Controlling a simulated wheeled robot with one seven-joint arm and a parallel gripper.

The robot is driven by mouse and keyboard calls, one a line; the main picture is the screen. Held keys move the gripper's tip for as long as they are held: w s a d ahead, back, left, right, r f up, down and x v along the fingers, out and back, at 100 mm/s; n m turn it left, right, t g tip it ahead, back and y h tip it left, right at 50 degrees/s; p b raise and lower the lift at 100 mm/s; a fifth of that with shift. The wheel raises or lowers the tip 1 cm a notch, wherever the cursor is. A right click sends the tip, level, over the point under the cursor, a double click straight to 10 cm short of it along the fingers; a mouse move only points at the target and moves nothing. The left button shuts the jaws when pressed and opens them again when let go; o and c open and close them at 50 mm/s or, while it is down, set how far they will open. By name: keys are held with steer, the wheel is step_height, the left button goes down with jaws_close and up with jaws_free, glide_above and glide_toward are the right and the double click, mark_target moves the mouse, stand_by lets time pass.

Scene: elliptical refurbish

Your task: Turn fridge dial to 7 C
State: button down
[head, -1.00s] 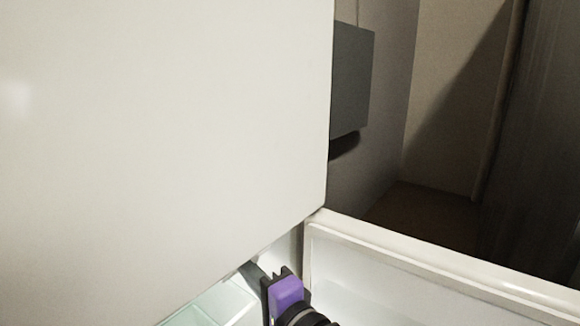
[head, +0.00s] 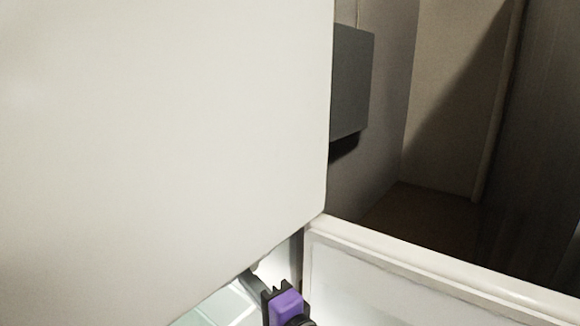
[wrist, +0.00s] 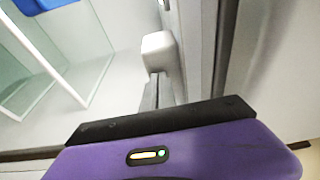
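The open white fridge shows its inside at the bottom of the head view, with pale glass shelves (head: 222,305). My gripper (head: 250,273), with a purple body, reaches into it under the large white panel. In the wrist view, the dark fingers of my gripper (wrist: 158,80) are close together, with nothing seen between them. Their tips are at or just in front of a rounded white block (wrist: 160,50) on the fridge's inner wall; I cannot tell whether they touch. No dial face or temperature marks can be read, and the dial itself is not clearly seen.
A large white panel (head: 160,130) fills the left of the head view and hides most of the fridge's inside. The open fridge door (head: 430,270) is at lower right. A grey box (head: 352,85) is on the wall behind. A blue thing (wrist: 40,4) lies beyond the glass shelf.

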steer(key=shift+w+d+f, duration=0.2)
steer(key=shift+f, duration=0.3)
stand_by(0.3)
steer(key=shift+s+a+p, duration=0.1)
steer(key=shift+s+p, duration=0.05)
steer(key=shift+p, duration=0.2)
steer(key=v, duration=0.6)
steer(key=shift+w+d+f, duration=0.15)
steer(key=shift+w+d, duration=0.1)
steer(key=shift+d, duration=0.05)
steer(key=w+a+r+b, duration=0.2)
steer(key=w+a, duration=0.2)
steer(key=shift+a+r, duration=0.25)
steer(key=shift+r, duration=0.1)
stand_by(0.7)
steer(key=shift+w+d, duration=0.1)
steer(key=shift+w, duration=0.05)
stand_by(0.5)
